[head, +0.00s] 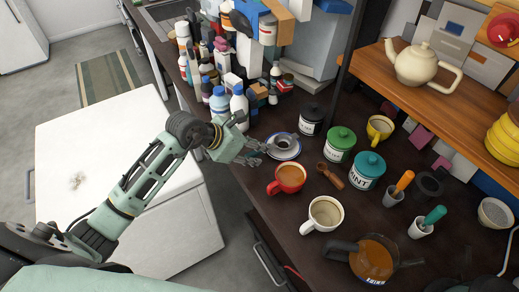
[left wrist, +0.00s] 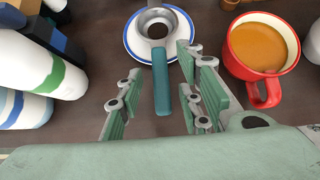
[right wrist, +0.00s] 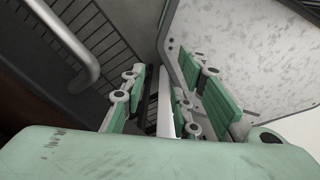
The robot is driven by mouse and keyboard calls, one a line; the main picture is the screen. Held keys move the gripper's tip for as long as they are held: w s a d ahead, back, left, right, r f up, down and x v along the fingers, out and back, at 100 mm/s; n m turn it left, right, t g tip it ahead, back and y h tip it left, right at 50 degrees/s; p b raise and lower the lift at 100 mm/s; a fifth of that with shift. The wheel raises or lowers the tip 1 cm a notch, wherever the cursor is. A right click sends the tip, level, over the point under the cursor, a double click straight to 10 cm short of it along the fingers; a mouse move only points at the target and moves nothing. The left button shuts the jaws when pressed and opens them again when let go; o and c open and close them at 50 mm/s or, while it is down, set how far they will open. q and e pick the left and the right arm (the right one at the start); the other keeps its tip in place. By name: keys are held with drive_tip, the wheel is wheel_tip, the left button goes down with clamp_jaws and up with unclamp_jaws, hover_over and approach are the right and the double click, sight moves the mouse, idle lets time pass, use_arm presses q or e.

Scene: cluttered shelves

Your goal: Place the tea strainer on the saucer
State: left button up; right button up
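The tea strainer (left wrist: 161,85) has a metal bowl and a teal handle. In the left wrist view its bowl sits over the white, blue-rimmed saucer (left wrist: 132,43), and its handle sticks out over the rim toward my left gripper (left wrist: 158,95). That gripper is open, with one finger on each side of the handle and gaps visible beside it. The head view shows the saucer (head: 284,155) on the dark counter, with my left gripper (head: 259,150) at its left edge. My right gripper (right wrist: 166,100) is open, seen only in its wrist view.
A red mug (head: 288,178) of tea stands close to the saucer. A white mug (head: 324,213), a green-lidded jar (head: 341,140), a teal-lidded jar (head: 368,165) and a wooden scoop (head: 330,177) are nearby. Several bottles (head: 220,103) crowd the counter behind the left gripper.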

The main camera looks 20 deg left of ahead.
use_arm(q)
drive_tip(key=b+v, duration=0.1)
drive_tip(key=v, duration=0.8)
drive_tip(key=shift+s, duration=0.15)
drive_tip(key=shift+r, duration=0.1)
